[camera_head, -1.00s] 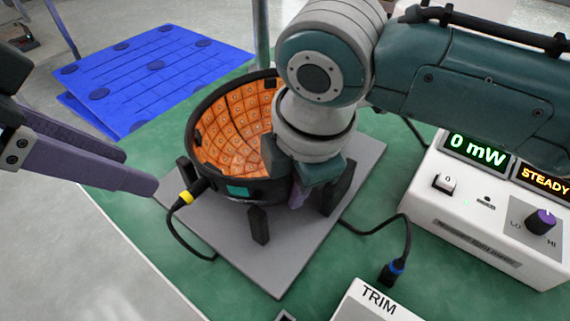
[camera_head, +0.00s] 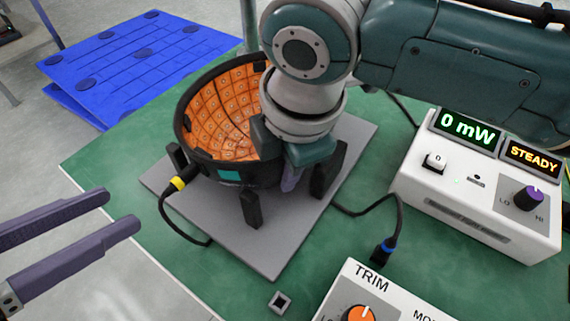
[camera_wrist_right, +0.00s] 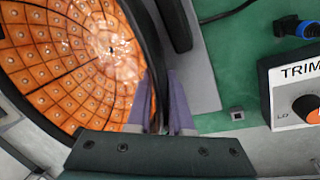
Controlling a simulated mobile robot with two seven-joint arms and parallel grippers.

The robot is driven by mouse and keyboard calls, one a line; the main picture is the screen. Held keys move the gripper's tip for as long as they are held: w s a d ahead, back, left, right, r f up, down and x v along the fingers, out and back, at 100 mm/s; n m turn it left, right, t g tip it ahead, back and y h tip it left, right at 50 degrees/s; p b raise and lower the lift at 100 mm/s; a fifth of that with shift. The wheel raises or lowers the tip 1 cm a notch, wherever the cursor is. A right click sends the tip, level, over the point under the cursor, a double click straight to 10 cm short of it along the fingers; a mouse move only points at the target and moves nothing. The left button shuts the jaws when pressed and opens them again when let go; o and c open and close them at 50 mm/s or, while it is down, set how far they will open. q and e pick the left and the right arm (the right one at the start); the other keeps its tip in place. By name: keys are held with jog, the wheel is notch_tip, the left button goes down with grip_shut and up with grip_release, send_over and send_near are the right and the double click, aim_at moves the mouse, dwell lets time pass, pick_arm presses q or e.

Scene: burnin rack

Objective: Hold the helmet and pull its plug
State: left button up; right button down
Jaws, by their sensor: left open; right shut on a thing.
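The helmet (camera_head: 222,122) is a black bowl with an orange tiled inside, opening upward on a grey plate (camera_head: 262,240). My right gripper (camera_head: 288,180) is shut on the helmet's right rim; its purple fingers also straddle the rim in the right wrist view (camera_wrist_right: 166,105). The plug (camera_head: 178,184) has a yellow band and sits at the helmet's front left side, with a black cable looping down to the plate. My left gripper (camera_head: 122,212) is open and empty, left of the plug and apart from it.
A white power meter (camera_head: 480,190) reading 0 mW and STEADY stands at the right. A white TRIM box (camera_head: 385,290) is at the front. A blue-collared connector (camera_head: 384,250) lies between them. A blue pallet (camera_head: 140,65) is beyond the green table (camera_head: 110,160).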

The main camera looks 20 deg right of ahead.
aim_at(172, 182)
pick_arm(q)
jog(key=shift+x, duration=4.55)
grip_shut()
jog(key=shift+a, duration=0.1)
jog(key=shift+s+a, duration=0.55)
jog(key=shift+a, duration=0.25)
jog(key=shift+s+a, duration=0.5)
jog(key=shift+a, duration=0.3)
jog(key=shift+s+a, duration=0.55)
jog(key=shift+a, duration=0.25)
jog(key=shift+r, duration=0.1)
